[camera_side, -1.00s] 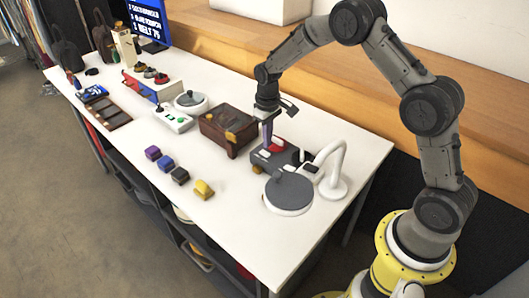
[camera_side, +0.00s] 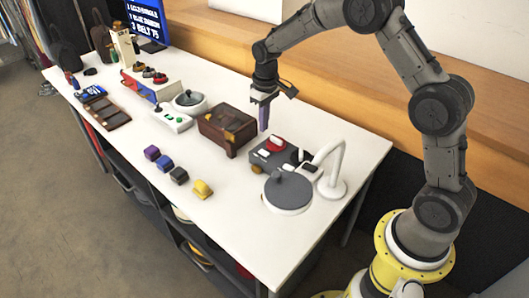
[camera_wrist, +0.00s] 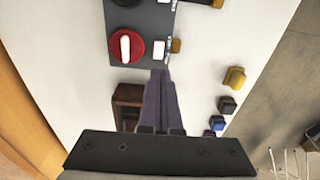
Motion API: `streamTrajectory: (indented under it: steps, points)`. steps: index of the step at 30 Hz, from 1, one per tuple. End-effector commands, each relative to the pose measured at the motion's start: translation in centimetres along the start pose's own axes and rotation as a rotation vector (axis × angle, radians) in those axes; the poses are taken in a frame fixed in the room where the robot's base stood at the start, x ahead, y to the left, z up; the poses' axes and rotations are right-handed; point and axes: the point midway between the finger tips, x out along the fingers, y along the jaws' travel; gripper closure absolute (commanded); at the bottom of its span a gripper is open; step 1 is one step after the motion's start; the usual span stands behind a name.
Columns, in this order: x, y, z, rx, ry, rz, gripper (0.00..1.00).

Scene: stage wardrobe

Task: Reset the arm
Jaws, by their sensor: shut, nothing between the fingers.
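My gripper (camera_side: 264,112) is shut and empty. In the side view its purple fingers point down above the table (camera_side: 335,133), between the brown wooden box (camera_side: 226,130) and the dark grey control box (camera_side: 277,158). The fingers are apart from the control box, which carries a red round knob (camera_side: 276,144) and white switches. In the wrist view the closed fingers (camera_wrist: 162,78) show at the middle, with the red knob (camera_wrist: 127,47) with its white bar above and left of them.
A round grey-lidded dish (camera_side: 288,191) and a white curved lamp-like stand (camera_side: 333,186) stand at the near right. Purple, blue, black and yellow blocks (camera_side: 202,189) line the front edge. A white box with a joystick (camera_side: 176,121) and a screen (camera_side: 147,18) stand farther left.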

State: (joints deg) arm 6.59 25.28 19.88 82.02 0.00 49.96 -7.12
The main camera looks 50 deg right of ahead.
Motion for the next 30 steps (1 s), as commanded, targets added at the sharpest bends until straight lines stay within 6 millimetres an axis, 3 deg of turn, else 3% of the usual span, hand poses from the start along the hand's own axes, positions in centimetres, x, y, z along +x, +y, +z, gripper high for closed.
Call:
streamTrajectory:
  steps: [1, 5, 9, 15, 18, 22, 27, 30]
  points:
    - [-2.6, -0.3, -0.4, -0.007, 0.049, 0.006, 1.00]
    - [-9.1, -1.2, 0.7, -0.023, 0.153, 0.016, 1.00]
    - [-15.4, -2.4, 4.0, -0.036, 0.251, 0.023, 1.00]
    - [-21.5, -3.9, 10.9, -0.045, 0.366, 0.025, 1.00]
    - [-23.3, -4.5, 14.9, -0.045, 0.416, 0.024, 1.00]
    - [-24.2, -5.2, 20.4, -0.044, 0.473, 0.019, 1.00]
    - [-22.7, -5.7, 26.9, -0.031, 0.513, 0.010, 1.00]
    - [-20.9, -5.8, 29.6, -0.020, 0.502, 0.004, 1.00]
